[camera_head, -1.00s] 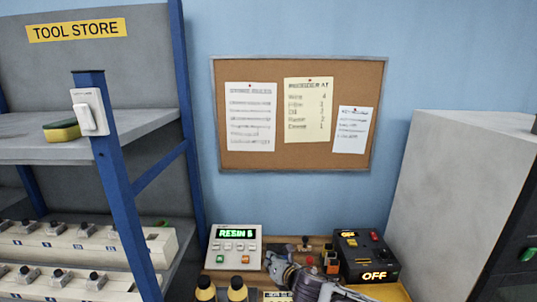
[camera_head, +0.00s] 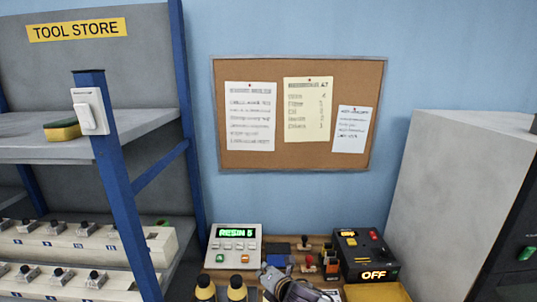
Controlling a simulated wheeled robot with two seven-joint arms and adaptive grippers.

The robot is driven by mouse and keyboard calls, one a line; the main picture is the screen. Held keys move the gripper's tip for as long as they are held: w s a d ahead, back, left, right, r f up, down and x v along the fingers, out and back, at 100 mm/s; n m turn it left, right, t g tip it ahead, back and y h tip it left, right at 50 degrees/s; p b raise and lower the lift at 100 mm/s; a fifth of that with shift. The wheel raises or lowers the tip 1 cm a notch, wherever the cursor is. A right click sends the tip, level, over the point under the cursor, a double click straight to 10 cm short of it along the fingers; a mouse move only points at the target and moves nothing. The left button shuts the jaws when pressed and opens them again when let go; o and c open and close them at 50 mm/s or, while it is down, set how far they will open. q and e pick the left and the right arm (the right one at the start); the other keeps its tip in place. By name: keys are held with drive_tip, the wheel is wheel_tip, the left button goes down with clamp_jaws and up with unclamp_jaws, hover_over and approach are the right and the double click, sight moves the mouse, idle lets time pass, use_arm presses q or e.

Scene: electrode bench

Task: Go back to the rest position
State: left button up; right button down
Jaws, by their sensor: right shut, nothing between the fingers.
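My right gripper (camera_head: 268,274) is at the bottom edge of the head view, over the front of the wooden bench (camera_head: 322,243). Its fingers look closed and hold nothing. It is seen from above and partly cut off by the frame. My left gripper is not in view.
A control box reading RESIN (camera_head: 233,246) stands left of my right gripper. A black box reading OFF (camera_head: 362,257) stands right. Two yellow bottles with black caps (camera_head: 205,289) are in front left. A blue shelf post (camera_head: 118,185) and a grey cabinet (camera_head: 455,190) flank the bench.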

drive_tip(key=s+d+f+m+g+h, duration=0.3)
drive_tip(key=s+d+f+m+g, duration=0.1)
drive_tip(key=s+d+m, duration=0.9)
drive_tip(key=s+d+f+m+g+h, duration=0.25)
drive_tip(key=s+d+f+m, duration=0.25)
drive_tip(key=s+d+m, duration=0.85)
drive_tip(key=s+a+f+m+g+b, duration=0.1)
drive_tip(key=s+f, duration=0.1)
drive_tip(key=f, duration=1.5)
drive_tip(key=s+a+f+m+g+b, duration=0.1)
drive_tip(key=s+a+f, duration=0.1)
drive_tip(key=f, duration=1.6)
drive_tip(key=s+d+f, duration=0.2)
drive_tip(key=s+f, duration=0.8)
drive_tip(key=s, duration=0.1)
drive_tip(key=s+d+f+g+b, duration=0.1)
drive_tip(key=s+d+f, duration=0.1)
drive_tip(key=s+f, duration=0.9)
drive_tip(key=shift+s, duration=0.2)
drive_tip(key=shift+g, duration=0.25)
